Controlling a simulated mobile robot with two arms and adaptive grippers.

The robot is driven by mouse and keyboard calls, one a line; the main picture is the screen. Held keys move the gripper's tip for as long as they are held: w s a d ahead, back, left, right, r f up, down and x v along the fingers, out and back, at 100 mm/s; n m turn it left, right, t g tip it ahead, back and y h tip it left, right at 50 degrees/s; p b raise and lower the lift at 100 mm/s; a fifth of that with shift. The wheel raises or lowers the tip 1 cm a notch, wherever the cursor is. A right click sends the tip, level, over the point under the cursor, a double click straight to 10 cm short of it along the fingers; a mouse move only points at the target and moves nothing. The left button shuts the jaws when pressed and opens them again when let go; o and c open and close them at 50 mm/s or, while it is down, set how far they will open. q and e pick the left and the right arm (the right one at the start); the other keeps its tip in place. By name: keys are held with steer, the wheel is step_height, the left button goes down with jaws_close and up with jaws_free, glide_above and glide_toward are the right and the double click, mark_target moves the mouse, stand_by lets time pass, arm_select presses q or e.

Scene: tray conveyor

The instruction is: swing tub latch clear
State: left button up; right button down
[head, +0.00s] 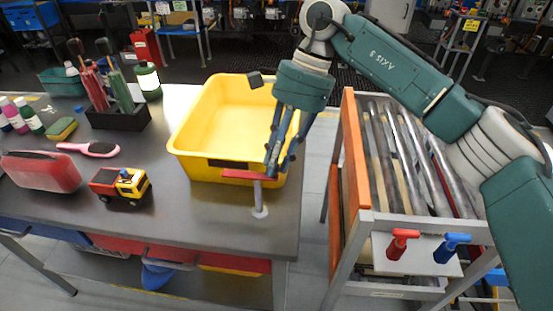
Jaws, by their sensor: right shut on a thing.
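The yellow tub (188,140) stands on the grey table near its right edge and looks empty. The latch is a red bar (238,174) on top of a short grey post (259,200) with a round foot, at the tub's front right corner. The bar points left, across the front of the tub. My right gripper (270,171) comes down over the tub's right side and is shut on the latch at the bar's right end. Its fingers hide part of the tub's right wall and that end of the bar. My left gripper is out of view.
On the table (205,215) are a toy truck (120,184), a red case (41,171), a pink brush (88,149), a sponge (61,129), bottles and a black tool holder (118,118). A rack of metal bars (366,222) with red and blue handles stands at right.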

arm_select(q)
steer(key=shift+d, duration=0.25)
arm_select(e)
steer(key=shift+r, duration=0.15)
steer(key=shift+a, duration=0.1)
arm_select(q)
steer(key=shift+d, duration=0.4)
arm_select(e)
steer(key=c, duration=1.5)
jaws_free()
steer(key=shift+c, duration=0.2)
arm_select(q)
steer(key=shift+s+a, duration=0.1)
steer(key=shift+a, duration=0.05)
arm_select(e)
steer(key=v, duration=1.2)
steer(key=shift+a, duration=0.1)
